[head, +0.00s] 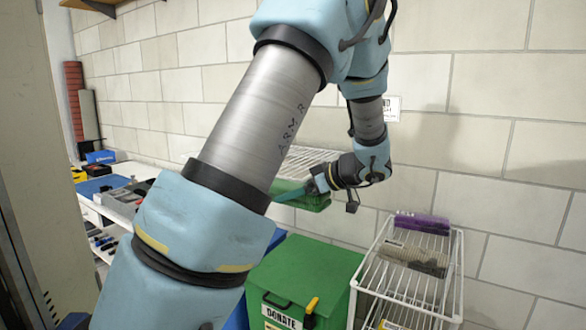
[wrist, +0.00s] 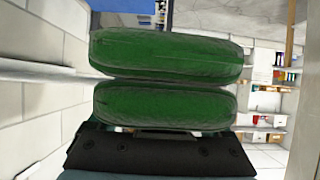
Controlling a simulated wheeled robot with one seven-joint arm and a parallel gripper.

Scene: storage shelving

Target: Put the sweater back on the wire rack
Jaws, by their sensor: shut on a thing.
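The green folded sweater (head: 312,203) is in my gripper (head: 297,193), held up in the air in front of the wall. In the wrist view the sweater (wrist: 165,57) shows as two thick green folds that fill the middle. My gripper (wrist: 160,133) is shut on it there, and the fingertips are mostly hidden by the cloth. A white wire rack (head: 403,290) stands at the lower right, apart from the sweater.
A white wire shelf (head: 303,160) is on the wall behind the sweater. A green donation box (head: 305,268) stands left of the rack, below my gripper. A white table (head: 135,170) with tools is at the left.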

